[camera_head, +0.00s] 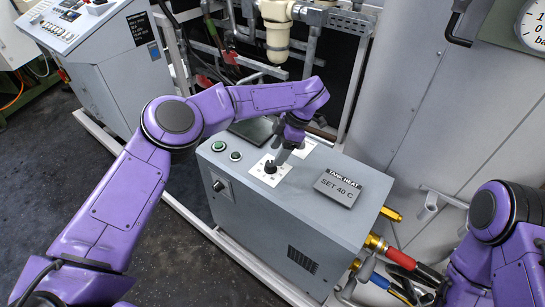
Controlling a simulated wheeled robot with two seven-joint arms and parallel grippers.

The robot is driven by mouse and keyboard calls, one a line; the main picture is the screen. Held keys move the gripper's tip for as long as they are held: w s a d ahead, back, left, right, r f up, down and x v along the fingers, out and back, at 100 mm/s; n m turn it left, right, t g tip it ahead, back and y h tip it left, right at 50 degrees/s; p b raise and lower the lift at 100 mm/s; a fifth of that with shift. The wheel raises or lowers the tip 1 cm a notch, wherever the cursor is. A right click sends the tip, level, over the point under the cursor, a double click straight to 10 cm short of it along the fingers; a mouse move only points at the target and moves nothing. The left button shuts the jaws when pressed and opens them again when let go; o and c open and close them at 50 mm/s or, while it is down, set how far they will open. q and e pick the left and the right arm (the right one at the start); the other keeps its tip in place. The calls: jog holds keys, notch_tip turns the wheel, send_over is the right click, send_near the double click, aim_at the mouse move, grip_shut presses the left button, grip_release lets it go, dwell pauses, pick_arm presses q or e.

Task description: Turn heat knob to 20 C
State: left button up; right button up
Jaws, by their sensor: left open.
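The heat knob (271,168) is a small dark knob on a white dial plate (262,178) on top of a grey control box (285,208). The dial markings are too small to read. A dark sign (340,187) beside it reads "TANK HEAT" and "SET 40 C". My left gripper (279,157) points down at the knob from behind and above, its tips right at it. It is open; whether the fingers touch the knob I cannot tell. The gripper and wrist hide part of the dial. My right arm shows at the lower right, with its gripper out of view.
A black switch (218,186) is on the box front. A large grey tank (440,110) stands behind at right. Hoses and brass fittings (376,243) crowd the box's right side. Floor at front left is clear.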

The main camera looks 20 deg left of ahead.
aim_at(271, 163)
pick_arm(q)
jog(key=x, duration=0.3)
jog(key=p+x, duration=0.1)
jog(key=shift+w+a+f, duration=0.1)
jog(key=shift+w+f, duration=0.1)
jog(key=shift+f, duration=0.2)
jog(key=shift+s+a+f, duration=0.15)
jog(key=shift+f, duration=0.1)
jog(key=c, duration=1)
jog(key=shift+c, duration=0.2)
